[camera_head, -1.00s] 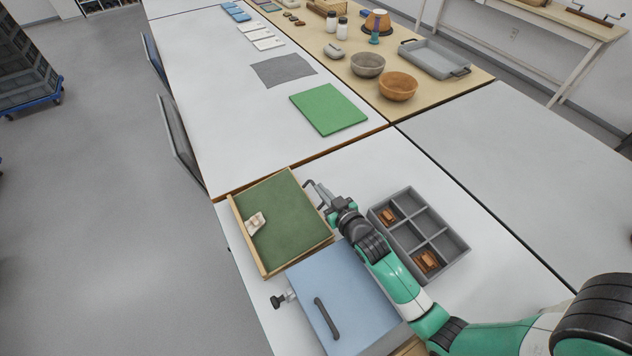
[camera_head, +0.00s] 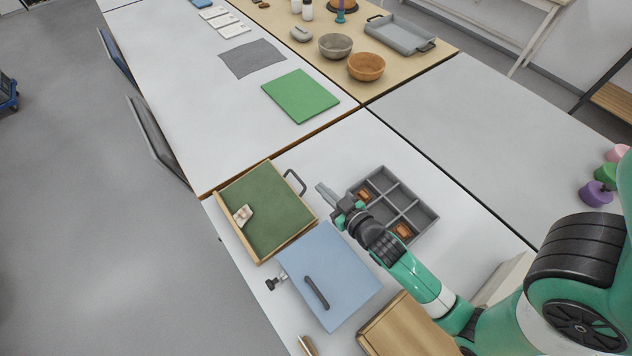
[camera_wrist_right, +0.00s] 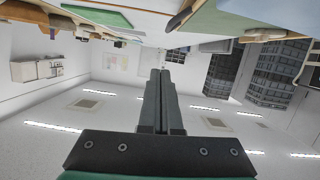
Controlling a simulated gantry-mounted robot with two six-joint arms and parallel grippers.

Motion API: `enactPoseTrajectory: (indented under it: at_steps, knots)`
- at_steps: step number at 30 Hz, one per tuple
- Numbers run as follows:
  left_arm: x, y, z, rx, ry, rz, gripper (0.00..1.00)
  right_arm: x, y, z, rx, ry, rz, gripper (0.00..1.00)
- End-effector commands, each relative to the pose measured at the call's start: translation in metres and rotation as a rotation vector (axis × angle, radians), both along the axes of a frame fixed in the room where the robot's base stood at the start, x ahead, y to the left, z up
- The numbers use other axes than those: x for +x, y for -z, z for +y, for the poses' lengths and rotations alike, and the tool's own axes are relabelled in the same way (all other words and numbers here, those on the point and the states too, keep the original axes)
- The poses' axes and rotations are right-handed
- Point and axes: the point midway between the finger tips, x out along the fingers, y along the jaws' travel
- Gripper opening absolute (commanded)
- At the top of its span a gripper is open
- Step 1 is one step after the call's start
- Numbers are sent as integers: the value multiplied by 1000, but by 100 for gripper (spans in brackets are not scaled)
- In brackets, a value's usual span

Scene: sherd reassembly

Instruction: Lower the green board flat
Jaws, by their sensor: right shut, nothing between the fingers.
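The green board (camera_head: 275,215) has a pale wooden rim and lies on the near white table. A pale sherd (camera_head: 243,214) rests near its left side. A dark bar handle (camera_head: 294,182) sticks out from the board's upper right edge. It looks flat or nearly so; I cannot tell any slight tilt. My right gripper (camera_head: 321,187) is shut and empty, to the right of the handle and apart from it. The right wrist view shows its two fingers (camera_wrist_right: 161,75) together. A green surface with a tan edge (camera_wrist_right: 225,22) shows at the top there. My left gripper is not in view.
A blue panel with a handle (camera_head: 330,270) lies just below the board. A grey compartment tray (camera_head: 412,222) with brown pieces stands right of my gripper. A plain green mat (camera_head: 300,95) lies on the farther table. White table is bare between mat and board.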

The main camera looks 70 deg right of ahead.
Motion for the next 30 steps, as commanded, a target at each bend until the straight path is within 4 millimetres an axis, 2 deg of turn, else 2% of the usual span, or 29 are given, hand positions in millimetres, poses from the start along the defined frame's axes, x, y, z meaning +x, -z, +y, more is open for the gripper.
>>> enactPoseTrajectory:
  at_steps: [3, 4, 7, 9, 12, 15, 18, 20, 26, 30]
  knots:
    - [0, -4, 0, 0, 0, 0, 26, -11, 48, 5, 95, 3, 180, 0]
    - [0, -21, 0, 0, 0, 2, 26, -12, 49, 7, 140, 2, 242, 0]
    - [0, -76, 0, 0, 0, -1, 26, -7, 32, 9, 268, -10, 383, 0]
    - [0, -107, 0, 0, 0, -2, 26, 1, 10, 8, 329, -18, 425, 0]
    - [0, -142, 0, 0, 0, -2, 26, 15, -25, 0, 382, -16, 432, 0]
    - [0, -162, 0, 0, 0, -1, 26, 27, -56, -13, 378, -2, 402, 0]
    - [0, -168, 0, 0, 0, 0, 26, 32, -68, -19, 372, 5, 386, 0]
    - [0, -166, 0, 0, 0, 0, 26, 31, -66, -20, 372, 7, 387, 0]
    - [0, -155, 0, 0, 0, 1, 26, 35, -56, -22, 370, 7, 385, 0]
    - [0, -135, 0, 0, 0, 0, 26, 48, -38, -28, 370, 7, 384, 0]
